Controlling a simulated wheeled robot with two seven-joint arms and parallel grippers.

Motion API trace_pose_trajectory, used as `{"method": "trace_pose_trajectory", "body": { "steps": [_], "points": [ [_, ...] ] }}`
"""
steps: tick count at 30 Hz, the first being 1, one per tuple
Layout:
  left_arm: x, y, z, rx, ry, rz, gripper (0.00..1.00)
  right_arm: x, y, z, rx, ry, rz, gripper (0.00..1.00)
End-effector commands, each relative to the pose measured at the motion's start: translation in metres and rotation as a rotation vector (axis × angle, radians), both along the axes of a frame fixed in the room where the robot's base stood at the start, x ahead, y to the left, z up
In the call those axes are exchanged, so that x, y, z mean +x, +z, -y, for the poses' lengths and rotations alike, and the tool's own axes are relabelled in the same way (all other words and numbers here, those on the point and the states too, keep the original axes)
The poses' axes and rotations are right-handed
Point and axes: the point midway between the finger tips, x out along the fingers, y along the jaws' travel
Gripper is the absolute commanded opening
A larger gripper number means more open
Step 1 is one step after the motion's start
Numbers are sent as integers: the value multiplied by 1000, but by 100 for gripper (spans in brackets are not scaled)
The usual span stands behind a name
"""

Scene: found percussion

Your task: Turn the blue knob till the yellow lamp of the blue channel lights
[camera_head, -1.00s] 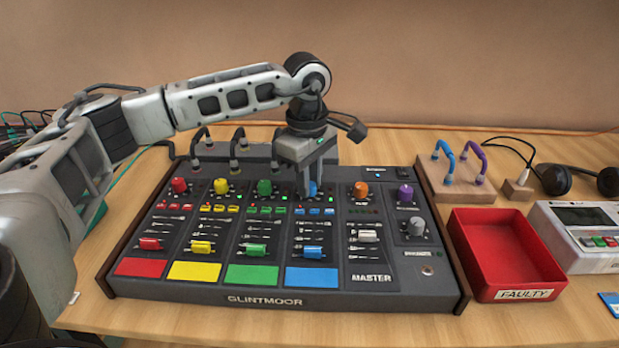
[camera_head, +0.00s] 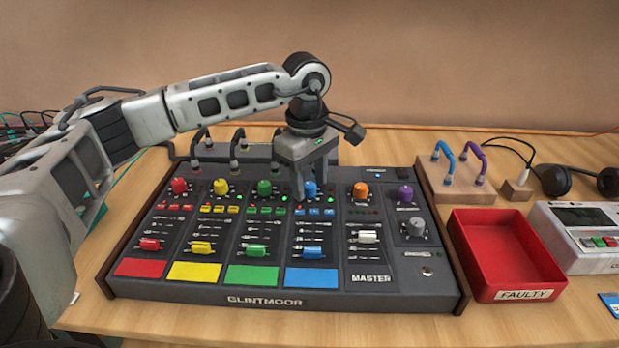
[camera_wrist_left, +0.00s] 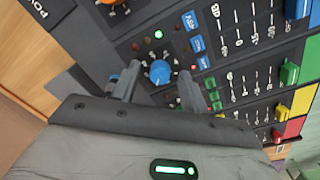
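The blue knob (camera_head: 309,189) sits in the blue channel of the dark mixing desk (camera_head: 262,301). My left gripper (camera_head: 311,190) points down over it. In the left wrist view the blue knob (camera_wrist_left: 159,72) stands between the two fingers of my left gripper (camera_wrist_left: 158,84), with a visible gap on each side. The fingers are open. In the wrist view a green lamp (camera_wrist_left: 158,34) glows beside the knob, with a small reddish lamp (camera_wrist_left: 147,40) next to it. I see no clear yellow glow there. My right gripper is not in view.
The green knob (camera_head: 264,188) and orange knob (camera_head: 361,191) stand close on either side. Blue buttons (camera_head: 314,211) and a blue fader (camera_head: 312,252) lie in front. A red tray (camera_head: 506,252) and a rack with cable loops (camera_head: 462,187) stand to the right.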

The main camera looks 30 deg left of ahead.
Motion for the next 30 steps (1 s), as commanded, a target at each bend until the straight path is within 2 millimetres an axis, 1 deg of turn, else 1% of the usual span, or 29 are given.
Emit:
{"method": "trace_pose_trajectory", "body": {
  "steps": [5, 8, 11, 21, 24, 27, 30],
  "points": [
    [0, 3, 0, 0, 1, 0, 44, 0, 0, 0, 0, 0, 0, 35],
    [0, 13, 0, 1, 1, 1, 44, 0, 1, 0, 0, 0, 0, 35],
    [-1, 32, 0, 0, 0, 4, 44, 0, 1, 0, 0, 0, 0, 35],
    [-4, 115, -1, -1, 0, 4, 44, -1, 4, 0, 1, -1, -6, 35],
    [-5, 134, 0, -1, 0, 3, 44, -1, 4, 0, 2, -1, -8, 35],
    [-6, 147, -1, 0, 0, 3, 44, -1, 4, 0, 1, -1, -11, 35],
    [-7, 155, -1, 0, 0, 0, 44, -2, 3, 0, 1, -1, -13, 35]
  ]
}}
